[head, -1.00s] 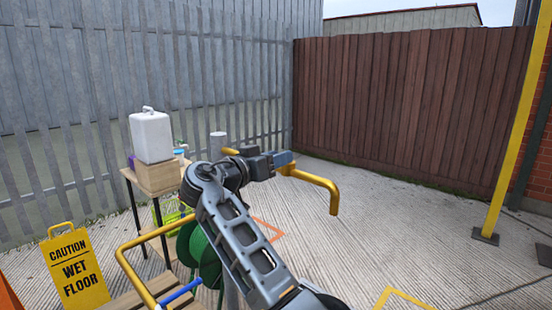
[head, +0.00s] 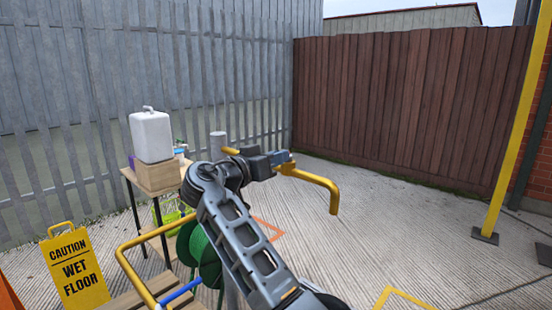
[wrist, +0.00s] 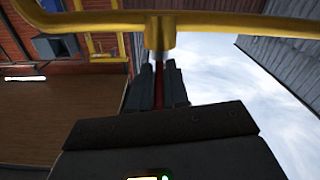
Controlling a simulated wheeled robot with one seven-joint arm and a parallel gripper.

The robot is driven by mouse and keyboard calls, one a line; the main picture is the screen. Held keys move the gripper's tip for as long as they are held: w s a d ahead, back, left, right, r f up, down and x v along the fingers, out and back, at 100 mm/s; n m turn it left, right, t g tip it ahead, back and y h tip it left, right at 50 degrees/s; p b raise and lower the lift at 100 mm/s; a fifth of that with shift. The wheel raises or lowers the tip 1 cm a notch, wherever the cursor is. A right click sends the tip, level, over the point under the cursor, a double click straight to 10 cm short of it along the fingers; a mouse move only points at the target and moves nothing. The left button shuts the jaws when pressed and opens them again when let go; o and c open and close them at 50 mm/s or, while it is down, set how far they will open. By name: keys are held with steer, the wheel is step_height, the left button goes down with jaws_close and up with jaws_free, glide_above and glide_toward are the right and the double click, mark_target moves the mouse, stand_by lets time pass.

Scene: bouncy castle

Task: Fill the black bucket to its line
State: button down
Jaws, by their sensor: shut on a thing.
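No black bucket can be made out in either view, so its line and its water level are not visible. A yellow pipe (head: 318,181) bends down at its right end, like a spout. My gripper (head: 284,161) is at this pipe in the head view. In the wrist view the pipe (wrist: 230,22) crosses the top, with a short stub at a tee. My gripper's fingers (wrist: 158,88) are shut on a thin dark red stem (wrist: 158,92) just below that stub. The fingers hide part of the stem.
A white jerrycan (head: 152,137) stands on a small wooden table (head: 130,174) at the left. A green hose reel (head: 207,250), a yellow rail (head: 127,262) and a caution sign (head: 75,271) are near. Orange (head: 268,226) and yellow (head: 400,296) marks lie on open concrete.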

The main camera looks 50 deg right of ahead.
steer(key=shift+s+d+n+t+y, duration=0.1)
steer(key=shift+s+n+t+y, duration=0.2)
steer(key=shift+n+t, duration=0.65)
steer(key=shift+s+d+n+t+y, duration=0.1)
steer(key=shift+s+n+t+y, duration=0.3)
steer(key=shift+t, duration=0.85)
steer(key=shift+s+n+t+y, duration=0.1)
steer(key=shift+s+n+t, duration=0.05)
steer(key=shift+n+t, duration=0.85)
steer(key=c, duration=1.2)
jaws_free()
steer(key=shift+o, duration=0.2)
steer(key=shift+a, duration=0.15)
